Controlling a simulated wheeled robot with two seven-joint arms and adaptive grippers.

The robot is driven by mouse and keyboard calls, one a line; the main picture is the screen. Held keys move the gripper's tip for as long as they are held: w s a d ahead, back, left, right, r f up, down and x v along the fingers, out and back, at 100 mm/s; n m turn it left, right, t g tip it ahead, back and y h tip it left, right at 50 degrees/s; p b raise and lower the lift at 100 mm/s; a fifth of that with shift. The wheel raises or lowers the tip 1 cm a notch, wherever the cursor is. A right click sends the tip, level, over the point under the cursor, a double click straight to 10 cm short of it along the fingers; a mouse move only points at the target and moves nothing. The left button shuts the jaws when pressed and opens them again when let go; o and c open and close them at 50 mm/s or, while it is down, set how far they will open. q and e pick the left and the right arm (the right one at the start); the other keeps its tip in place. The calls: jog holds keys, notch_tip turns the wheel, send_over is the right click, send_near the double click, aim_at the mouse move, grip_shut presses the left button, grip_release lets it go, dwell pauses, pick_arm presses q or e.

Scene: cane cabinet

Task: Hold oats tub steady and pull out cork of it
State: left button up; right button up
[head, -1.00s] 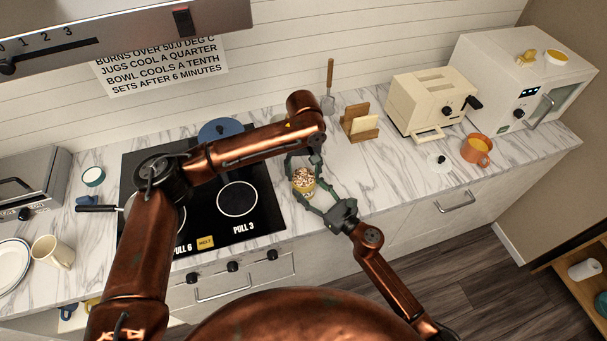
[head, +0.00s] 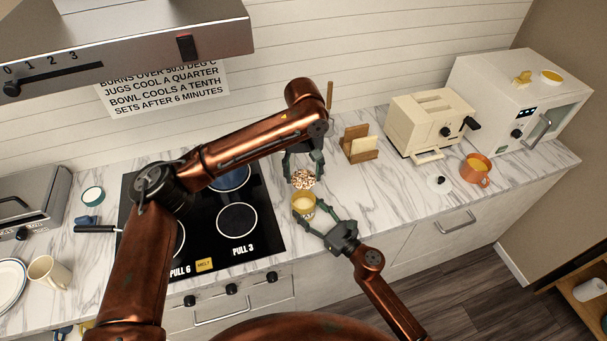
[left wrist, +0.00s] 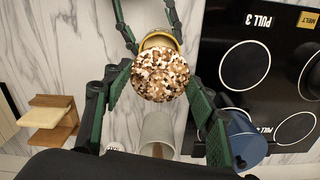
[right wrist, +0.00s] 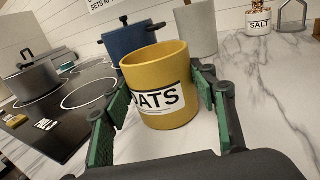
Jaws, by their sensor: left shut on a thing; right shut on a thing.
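The yellow oats tub (head: 304,214) stands upright at the counter's front, right of the hob. It shows its OATS label in the right wrist view (right wrist: 162,100). My right gripper (head: 309,211) is shut on the tub's sides. The round, brown-and-white speckled cork (head: 303,180) is above the tub, clear of its rim. My left gripper (head: 303,170) is shut on the cork from above. In the left wrist view the cork (left wrist: 160,76) sits between the fingers and hides much of the tub (left wrist: 158,40). The tub's open mouth shows pale insides in the head view.
The black hob (head: 262,232) is close left of the tub, with a blue pot (right wrist: 140,42) on it. A wooden holder (head: 360,146), toaster (head: 425,122) and orange mug (head: 475,171) stand to the right. Counter right of the tub is clear.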

jog(key=o, duration=1.3)
jog(key=v, duration=1.2)
jog(key=shift+d, duration=0.1)
